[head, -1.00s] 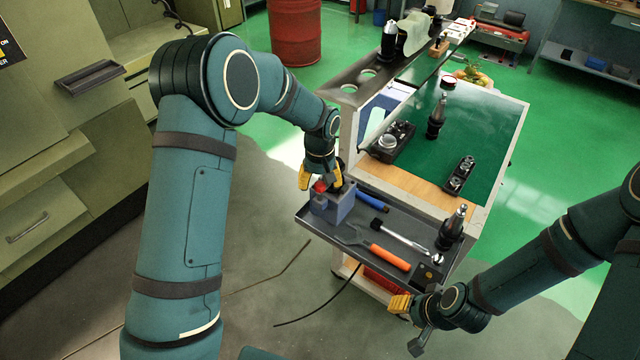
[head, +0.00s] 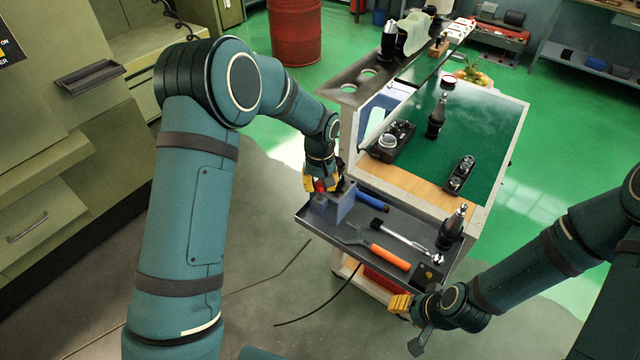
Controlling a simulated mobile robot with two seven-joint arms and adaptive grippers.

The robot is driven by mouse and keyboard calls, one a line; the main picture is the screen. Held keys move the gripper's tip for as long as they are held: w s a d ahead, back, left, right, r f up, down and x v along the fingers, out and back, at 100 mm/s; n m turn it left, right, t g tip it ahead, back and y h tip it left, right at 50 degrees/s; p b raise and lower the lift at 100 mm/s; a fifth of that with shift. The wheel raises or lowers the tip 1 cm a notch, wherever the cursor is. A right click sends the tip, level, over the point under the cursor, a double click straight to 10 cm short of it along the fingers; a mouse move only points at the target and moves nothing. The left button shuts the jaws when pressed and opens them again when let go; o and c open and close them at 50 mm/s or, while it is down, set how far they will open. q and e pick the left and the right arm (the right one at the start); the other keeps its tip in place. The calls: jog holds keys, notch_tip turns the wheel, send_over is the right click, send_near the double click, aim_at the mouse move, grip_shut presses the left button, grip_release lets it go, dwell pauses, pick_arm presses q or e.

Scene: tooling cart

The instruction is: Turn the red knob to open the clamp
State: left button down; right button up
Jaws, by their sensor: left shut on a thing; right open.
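The red knob (head: 320,186) sits on top of a grey-blue clamp block (head: 342,208) at the left end of the cart's dark tray (head: 330,236). My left gripper (head: 321,187) reaches down from above and is shut on the red knob, its yellow fingers on either side. The fingers hide much of the knob. How far the clamp is open cannot be told. My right gripper (head: 408,322) is open and empty in front of the tray, at lower right, apart from the clamp.
On the tray lie a blue-handled tool (head: 372,202), a wrench-like tool, an orange-handled tool (head: 390,257) and a black tool holder (head: 452,230). The cart's green top (head: 470,135) behind holds a black device (head: 392,141) and more holders.

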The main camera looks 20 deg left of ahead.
pick_arm(q)
jog(key=m+b, duration=0.1)
jog(key=m, duration=0.6)
jog(key=shift+m+b, duration=0.3)
jog(key=shift+m, duration=0.1)
jog(key=m, duration=0.3)
jog(key=shift+m, duration=2.1)
jog(key=c, duration=0.7)
grip_release()
